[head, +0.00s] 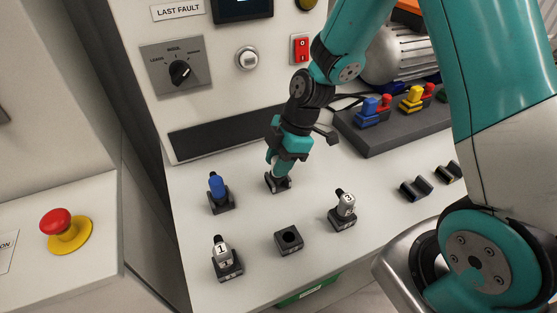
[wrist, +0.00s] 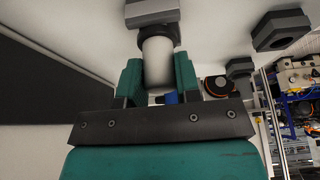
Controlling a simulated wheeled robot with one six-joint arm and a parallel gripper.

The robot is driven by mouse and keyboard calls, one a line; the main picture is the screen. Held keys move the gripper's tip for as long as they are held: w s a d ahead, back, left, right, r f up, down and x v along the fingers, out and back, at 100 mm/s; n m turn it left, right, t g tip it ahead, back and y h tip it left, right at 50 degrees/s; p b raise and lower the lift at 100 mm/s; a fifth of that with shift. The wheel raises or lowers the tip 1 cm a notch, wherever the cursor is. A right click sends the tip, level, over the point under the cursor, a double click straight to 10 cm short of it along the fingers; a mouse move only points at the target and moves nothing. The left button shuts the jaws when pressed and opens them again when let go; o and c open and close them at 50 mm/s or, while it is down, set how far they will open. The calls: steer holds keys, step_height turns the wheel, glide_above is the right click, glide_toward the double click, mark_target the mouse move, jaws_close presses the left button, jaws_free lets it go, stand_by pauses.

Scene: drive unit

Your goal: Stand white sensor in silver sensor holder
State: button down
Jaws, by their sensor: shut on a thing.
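My gripper (head: 278,174) points down at a dark holder block (head: 277,186) in the back row of the white panel. In the wrist view my gripper (wrist: 158,75) is shut on a pale white cylinder (wrist: 157,62), the white sensor by its look. The cylinder's far end meets a dark grey block (wrist: 152,12); I cannot tell whether it is fully seated. In the head view my fingers hide most of the sensor. An empty dark holder (head: 288,238) stands in front. No label shows which holder is the silver sensor's.
A blue sensor (head: 217,186), a sensor marked 1 (head: 222,252) and a greyish sensor marked 3 (head: 346,203) stand in dark holders. Black clips (head: 416,188) lie to the right. A dark connector block (head: 400,120) is behind them. A red emergency button (head: 55,222) is at left.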

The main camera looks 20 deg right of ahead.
steer(key=c, duration=0.7)
jaws_free()
steer(key=shift+c, duration=0.2)
steer(key=a+p+v, duration=0.2)
steer(key=p+v, duration=0.1)
steer(key=v, duration=1.9)
steer(key=shift+r, duration=0.35)
